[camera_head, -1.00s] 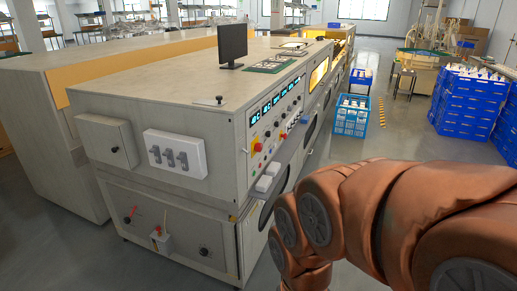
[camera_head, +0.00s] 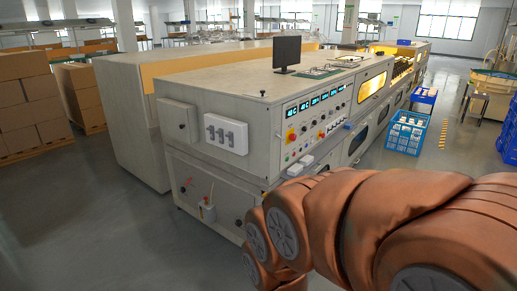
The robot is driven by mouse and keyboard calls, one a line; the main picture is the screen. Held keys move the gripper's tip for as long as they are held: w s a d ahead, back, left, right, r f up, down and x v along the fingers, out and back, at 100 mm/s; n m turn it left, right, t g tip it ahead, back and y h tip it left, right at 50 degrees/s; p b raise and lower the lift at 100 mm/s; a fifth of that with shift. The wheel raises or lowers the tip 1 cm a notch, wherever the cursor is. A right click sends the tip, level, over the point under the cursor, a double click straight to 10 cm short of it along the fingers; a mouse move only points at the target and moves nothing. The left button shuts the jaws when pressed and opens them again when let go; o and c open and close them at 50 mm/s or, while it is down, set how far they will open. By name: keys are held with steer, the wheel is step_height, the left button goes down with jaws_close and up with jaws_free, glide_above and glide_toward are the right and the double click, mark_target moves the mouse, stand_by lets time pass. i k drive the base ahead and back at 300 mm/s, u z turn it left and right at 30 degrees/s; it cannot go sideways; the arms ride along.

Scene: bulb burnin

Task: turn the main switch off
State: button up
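A large beige machine (camera_head: 222,96) stands in the middle of the view. Its long front carries a control panel (camera_head: 318,118) with lit displays, a red knob on a yellow plate (camera_head: 291,136) and a second red-and-yellow control (camera_head: 321,135). My arm's orange-brown links fill the lower right; my gripper is not in view.
Cardboard boxes on pallets (camera_head: 24,105) stand at the left. A blue crate (camera_head: 408,132) stands on the floor right of the machine, with more blue crates (camera_head: 509,136) at the right edge. The floor before the machine's end is clear.

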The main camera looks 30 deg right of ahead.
mark_target(292, 137)
steer(key=u, duration=0.25)
steer(key=k, duration=0.25)
steer(key=z, duration=1.2)
steer(key=i, duration=1.95)
steer(key=u, duration=0.7)
